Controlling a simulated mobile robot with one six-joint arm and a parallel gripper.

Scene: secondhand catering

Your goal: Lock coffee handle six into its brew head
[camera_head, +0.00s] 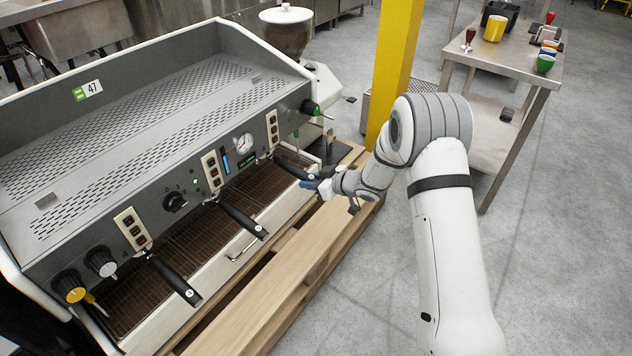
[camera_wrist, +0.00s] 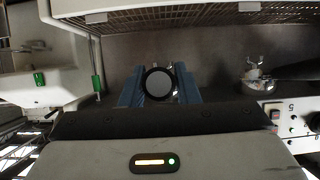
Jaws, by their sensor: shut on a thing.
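The coffee machine (camera_head: 150,130) fills the left of the head view. Under its right-hand button panel a black coffee handle (camera_head: 291,168) points out from the brew head, roughly parallel to the other two handles. My gripper (camera_head: 314,184) is at its outer end, with blue fingers shut on it. In the wrist view the round grey end of the handle (camera_wrist: 158,84) sits between the blue fingers (camera_wrist: 158,92). I cannot read a number on this handle. The joint between handle and brew head is too small to judge, so I cannot tell if it is locked.
Two more black handles, the middle one (camera_head: 240,218) and the left one (camera_head: 173,278), stick out from the machine's front. A grinder (camera_head: 287,35) stands behind the machine. A yellow post (camera_head: 394,65) rises behind my arm. A steel table (camera_head: 505,55) stands at the back right; floor between is clear.

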